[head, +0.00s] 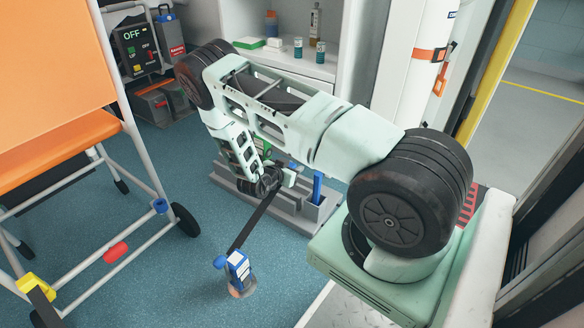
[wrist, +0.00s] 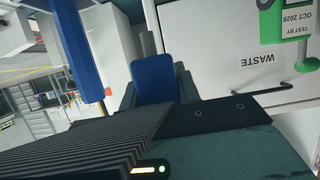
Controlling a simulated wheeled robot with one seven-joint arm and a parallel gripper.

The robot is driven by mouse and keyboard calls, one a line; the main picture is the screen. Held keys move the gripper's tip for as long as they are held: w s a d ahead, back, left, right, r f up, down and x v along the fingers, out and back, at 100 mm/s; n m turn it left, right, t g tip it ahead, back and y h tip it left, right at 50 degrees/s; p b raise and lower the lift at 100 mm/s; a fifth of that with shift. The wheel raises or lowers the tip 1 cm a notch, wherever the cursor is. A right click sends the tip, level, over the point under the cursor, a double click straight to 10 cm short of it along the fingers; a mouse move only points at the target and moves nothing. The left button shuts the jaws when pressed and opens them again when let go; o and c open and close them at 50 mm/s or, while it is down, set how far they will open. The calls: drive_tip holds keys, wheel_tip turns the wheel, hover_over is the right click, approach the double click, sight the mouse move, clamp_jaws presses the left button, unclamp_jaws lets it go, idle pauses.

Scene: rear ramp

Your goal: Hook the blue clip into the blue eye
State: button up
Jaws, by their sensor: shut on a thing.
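My gripper (head: 288,176) is low over the grey floor tray in the head view, partly hidden by my arm. In the wrist view my gripper (wrist: 156,92) is shut on the blue clip (wrist: 152,78), whose grey tip points away from me. A dark strap (head: 252,218) runs from the gripper area down to a blue and white floor unit (head: 238,268). The blue eye (head: 160,206) is a small ring on the wheelchair's frame, left of my gripper and well apart from it.
The wheelchair (head: 62,130) stands at left, with a red fitting (head: 115,252) and a yellow one (head: 28,285) on its lower rail. A blue post (head: 317,187) stands in the grey tray (head: 226,184).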

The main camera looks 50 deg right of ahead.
wheel_tip(320, 180, up, 3)
drive_tip(key=shift+p, duration=1.25)
